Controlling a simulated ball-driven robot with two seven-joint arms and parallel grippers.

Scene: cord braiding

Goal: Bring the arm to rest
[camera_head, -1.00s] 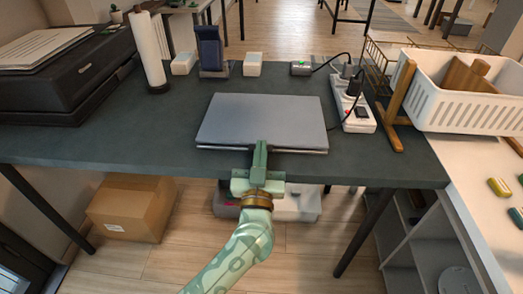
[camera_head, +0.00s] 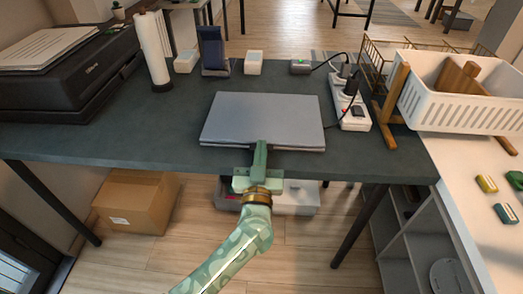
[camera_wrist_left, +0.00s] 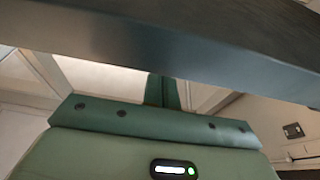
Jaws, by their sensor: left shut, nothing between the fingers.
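My left gripper (camera_head: 260,154) is shut and empty in the head view. Its fingertips are at the front edge of the closed grey laptop (camera_head: 263,118), which lies flat on the dark table (camera_head: 110,143). I cannot tell whether they touch it. In the left wrist view, the shut fingers (camera_wrist_left: 163,90) go out of sight behind the table's dark edge (camera_wrist_left: 160,48), which crosses the picture. My right gripper is not in view.
A printer (camera_head: 75,75) and a white roll (camera_head: 153,50) stand at the left. A power strip (camera_head: 352,110) and a wooden stand (camera_head: 391,105) are right of the laptop. A white basket (camera_head: 465,105) sits on the side counter. A cardboard box (camera_head: 136,202) is on the floor.

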